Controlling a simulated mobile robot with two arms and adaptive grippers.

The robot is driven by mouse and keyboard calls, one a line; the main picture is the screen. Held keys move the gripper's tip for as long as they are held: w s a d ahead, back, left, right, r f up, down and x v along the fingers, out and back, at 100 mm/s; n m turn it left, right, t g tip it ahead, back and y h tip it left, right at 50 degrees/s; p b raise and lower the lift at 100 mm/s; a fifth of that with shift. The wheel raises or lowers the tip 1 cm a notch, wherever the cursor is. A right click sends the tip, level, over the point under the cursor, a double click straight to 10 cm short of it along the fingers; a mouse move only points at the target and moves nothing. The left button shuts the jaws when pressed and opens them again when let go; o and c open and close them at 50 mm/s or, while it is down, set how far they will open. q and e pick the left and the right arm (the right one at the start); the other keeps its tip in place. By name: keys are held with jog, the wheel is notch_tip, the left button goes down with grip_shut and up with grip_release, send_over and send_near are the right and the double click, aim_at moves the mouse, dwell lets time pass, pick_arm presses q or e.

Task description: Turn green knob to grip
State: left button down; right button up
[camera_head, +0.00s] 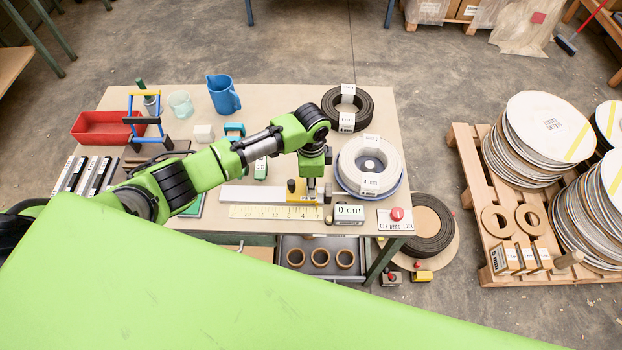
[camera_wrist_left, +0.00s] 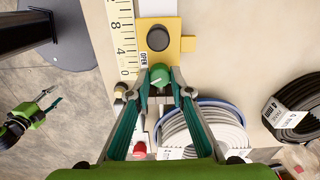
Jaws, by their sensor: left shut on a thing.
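The green knob (camera_wrist_left: 158,76) sits at the end of a yellow block (camera_wrist_left: 165,40) in the left wrist view. A white label beside it reads OPEN (camera_wrist_left: 143,58). My left gripper (camera_wrist_left: 160,88) is shut on the knob, with one teal finger on each side. In the head view my left gripper (camera_head: 309,192) points down over the yellow block (camera_head: 299,196) at the table's front edge, and it hides the knob there. A lettering for grip is not readable. My right gripper (camera_wrist_left: 51,99) hangs off the table with its fingers apart.
A white coil (camera_head: 380,150) and a black coil (camera_head: 346,122) lie close by. An open drawer (camera_head: 318,275) is below.

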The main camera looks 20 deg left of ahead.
pick_arm(q)
jog(key=shift+n, duration=0.3)
jog(key=c, duration=1.8)
grip_release()
jog(key=shift+r, duration=0.1)
notch_tip(320, 180, up, 12)
jog(key=shift+f, duration=0.1)
